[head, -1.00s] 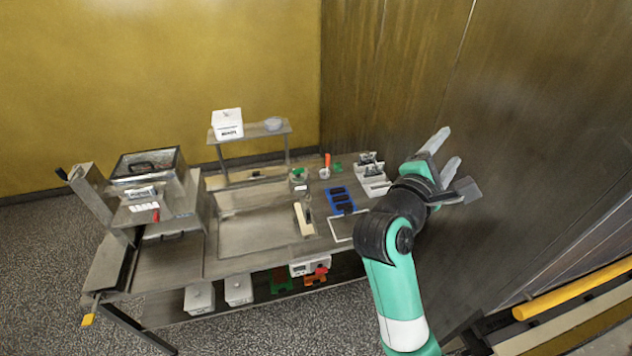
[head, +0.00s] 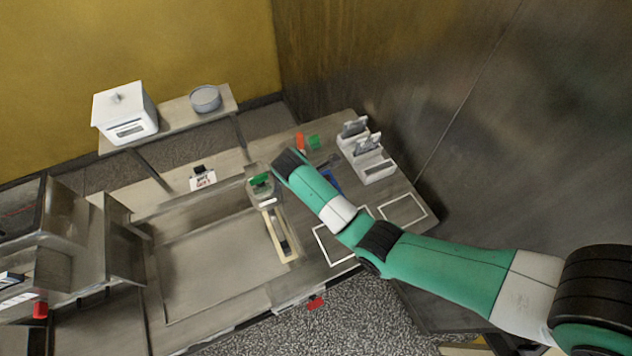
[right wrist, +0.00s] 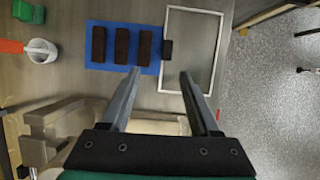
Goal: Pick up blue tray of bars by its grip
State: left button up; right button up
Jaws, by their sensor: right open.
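The blue tray (right wrist: 107,68) lies flat on the table with three dark brown bars on it, in the right wrist view. A small black grip (right wrist: 168,49) stands at its right edge, beside a white rectangular outline. My right gripper (right wrist: 159,72) is open and empty; its two fingers straddle the line toward the grip, which shows beyond and between their tips. In the head view only a sliver of the blue tray (head: 331,180) shows behind my right arm, and the right gripper is hidden. My left gripper is not in view.
White outlines (head: 402,209) mark the table's right part. A white rack (head: 371,163) stands at the back right. A green block (right wrist: 28,13) and a white cup (right wrist: 41,50) with an orange handle lie left of the tray. A beige bar-shaped piece (head: 281,234) lies near the arm.

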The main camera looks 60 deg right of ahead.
jog(key=b+x, duration=0.2)
jog(key=x, duration=0.2)
jog(key=s+b+x, duration=0.1)
jog(key=b+x, duration=0.1)
jog(key=x, duration=0.3)
jog(key=a+b+x, duration=0.1)
jog(key=b+x, duration=0.1)
jog(key=x, duration=0.2)
jog(key=shift+s+d+f+b, duration=0.1)
jog(key=shift+s+f+b, duration=0.2)
jog(key=shift+s+b, duration=0.1)
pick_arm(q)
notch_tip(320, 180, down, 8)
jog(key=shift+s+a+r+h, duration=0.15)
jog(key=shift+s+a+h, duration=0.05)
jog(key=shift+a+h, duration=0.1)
pick_arm(e)
jog(key=shift+w, duration=0.1)
grip_shut()
